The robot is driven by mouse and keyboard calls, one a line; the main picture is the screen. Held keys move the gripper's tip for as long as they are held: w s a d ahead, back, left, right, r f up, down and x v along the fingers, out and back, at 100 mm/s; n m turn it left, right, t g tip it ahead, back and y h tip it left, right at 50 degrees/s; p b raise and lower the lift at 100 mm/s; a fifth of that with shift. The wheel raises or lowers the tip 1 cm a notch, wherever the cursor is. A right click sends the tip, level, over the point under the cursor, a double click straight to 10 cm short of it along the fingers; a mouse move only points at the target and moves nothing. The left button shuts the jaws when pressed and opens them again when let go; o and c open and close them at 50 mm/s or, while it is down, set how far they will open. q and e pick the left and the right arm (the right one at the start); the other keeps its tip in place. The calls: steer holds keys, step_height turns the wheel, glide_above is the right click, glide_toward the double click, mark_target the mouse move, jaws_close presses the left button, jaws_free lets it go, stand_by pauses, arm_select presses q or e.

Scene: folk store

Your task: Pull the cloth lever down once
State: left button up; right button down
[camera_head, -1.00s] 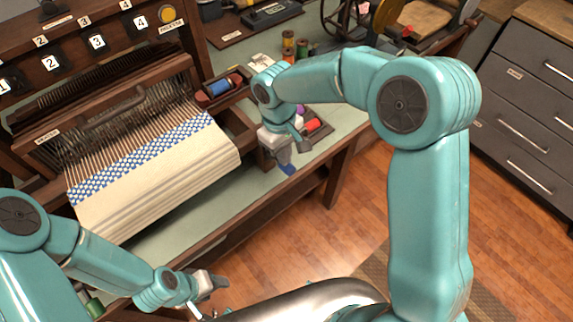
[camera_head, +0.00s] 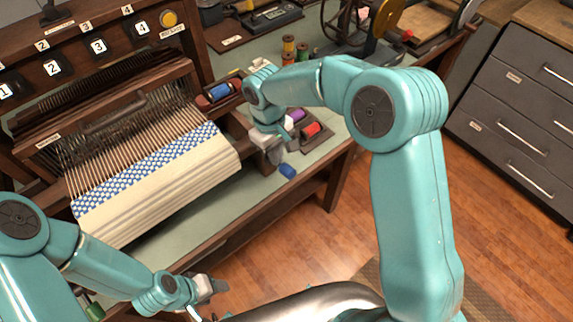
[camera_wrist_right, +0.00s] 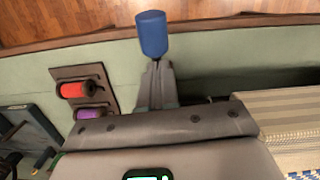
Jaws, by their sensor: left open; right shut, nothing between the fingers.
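A blue cylindrical grip (camera_head: 288,171) shows at the loom's right front side; I take it for the cloth lever's handle, and its shaft is hidden. My right gripper (camera_head: 275,156) is just above and left of it in the head view. In the right wrist view, the blue grip (camera_wrist_right: 152,35) stands just beyond the tips of my shut, empty right gripper (camera_wrist_right: 157,68); I cannot tell whether they touch. Woven blue and white cloth (camera_head: 165,190) hangs at the loom's front. My left gripper (camera_head: 210,288) is open and empty at the lower left, away from the lever.
A wooden loom (camera_head: 190,60) with numbered buttons and a yellow button (camera_head: 168,18) fills the left. A spool holder (camera_head: 318,140) with red and purple spools sits close to my right gripper. Grey drawers (camera_head: 525,130) stand at the right. Wooden floor (camera_head: 320,235) lies before the table.

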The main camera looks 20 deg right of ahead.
step_height(320, 180, up, 16)
steer(key=w, duration=0.1)
steer(key=shift+w+a, duration=0.2)
steer(key=shift+a, duration=0.15)
steer(key=shift+s, duration=0.1)
stand_by(1.1)
